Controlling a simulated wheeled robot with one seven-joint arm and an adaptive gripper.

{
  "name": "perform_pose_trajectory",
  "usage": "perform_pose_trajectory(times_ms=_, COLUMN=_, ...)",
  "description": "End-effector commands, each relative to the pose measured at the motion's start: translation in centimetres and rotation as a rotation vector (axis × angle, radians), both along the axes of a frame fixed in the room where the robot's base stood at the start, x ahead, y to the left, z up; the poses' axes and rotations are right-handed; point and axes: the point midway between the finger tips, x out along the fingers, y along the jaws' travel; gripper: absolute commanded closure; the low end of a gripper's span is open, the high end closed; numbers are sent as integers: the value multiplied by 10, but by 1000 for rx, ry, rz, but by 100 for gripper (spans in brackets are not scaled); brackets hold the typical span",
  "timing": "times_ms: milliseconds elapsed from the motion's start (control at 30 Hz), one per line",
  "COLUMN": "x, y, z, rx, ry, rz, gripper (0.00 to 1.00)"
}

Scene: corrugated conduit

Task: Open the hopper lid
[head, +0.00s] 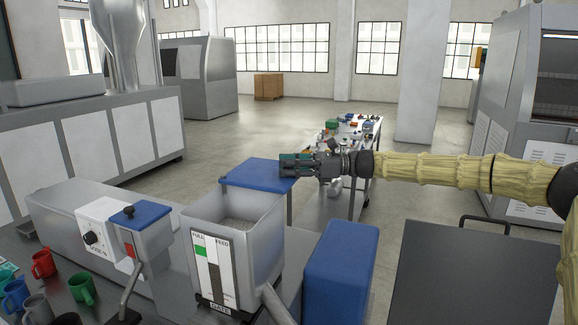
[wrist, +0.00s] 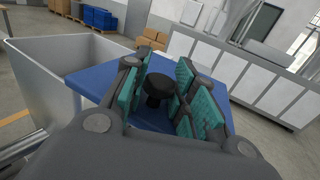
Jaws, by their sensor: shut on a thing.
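The hopper (head: 262,245) is a grey metal bin with an open top, and grey granules show inside it. The hopper lid (head: 248,172), a flat blue plate, is clear of the opening at the hopper's far side. In the wrist view the lid (wrist: 92,82) lies beside the hopper's open mouth (wrist: 60,57). My gripper (head: 290,165) is over the lid's right part. In the wrist view its teal-padded fingers (wrist: 160,88) are shut around the black knob (wrist: 157,86) on the lid. The knob is hidden in the head view.
A blue box (head: 342,270) stands right of the hopper. Several mugs (head: 45,264) stand at the lower left, near a lever (head: 131,285). A cluttered cart (head: 352,135) is behind my gripper. A dark flat-topped cart (head: 470,270) is at right. Open floor lies beyond.

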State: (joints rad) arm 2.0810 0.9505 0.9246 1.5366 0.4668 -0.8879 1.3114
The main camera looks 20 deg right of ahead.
Motion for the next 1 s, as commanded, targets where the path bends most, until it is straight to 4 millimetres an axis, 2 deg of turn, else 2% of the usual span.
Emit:
perform_pose_trajectory(times_ms=100, x=0, y=1, z=0, rx=0, ry=0, rz=1, gripper=100)
perform_pose_trajectory(times_ms=133, x=0, y=1, z=0, rx=0, ry=0, rz=1, gripper=68)
perform_pose_trajectory(times_ms=200, x=0, y=1, z=0, rx=0, ry=0, rz=1, gripper=55)
perform_pose_trajectory(times_ms=233, x=0, y=1, z=0, rx=0, ry=0, rz=1, gripper=52)
perform_pose_trajectory(times_ms=533, x=0, y=0, z=0, rx=0, ry=0, rz=0, gripper=52)
perform_pose_trajectory(times_ms=667, x=-1, y=-6, z=0, rx=0, ry=0, rz=-1, gripper=52)
perform_pose_trajectory(times_ms=767, x=-4, y=-19, z=0, rx=1, ry=0, rz=-2, gripper=52)
perform_pose_trajectory(times_ms=1000, x=-15, y=-61, z=1, rx=1, ry=0, rz=-3, gripper=52)
